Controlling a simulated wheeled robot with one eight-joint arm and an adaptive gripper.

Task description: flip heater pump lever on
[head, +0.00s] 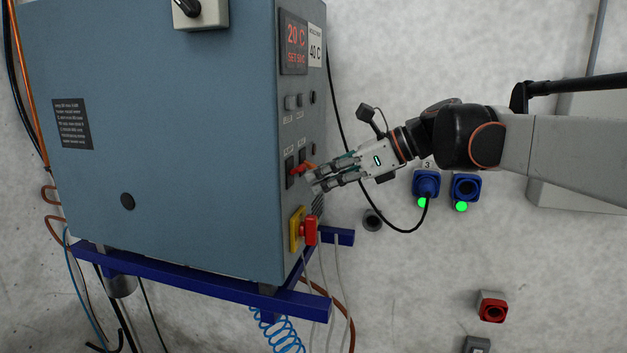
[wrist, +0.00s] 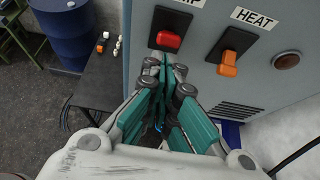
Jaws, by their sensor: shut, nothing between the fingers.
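The heater (head: 180,130) is a large blue-grey cabinet, with a narrow control side facing my arm. In the wrist view, the pump lever (wrist: 169,40) is red on a black plate, under a label partly cut off by the top edge. The heat lever (wrist: 229,64) is orange, on a black plate to its right under "HEAT". Both levers sit at the lower ends of their plates in that view. My gripper (head: 313,183) is shut and empty, its fingertips (wrist: 166,66) just below the pump lever. I cannot tell whether they touch it.
A red switch on a yellow plate (head: 297,230) is below the levers in the head view. The display (head: 294,36) reads 20 C. Blue sockets (head: 466,188) are on the wall. A blue drum (wrist: 68,30) stands at the wrist view's upper left, near a dark table (wrist: 90,88).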

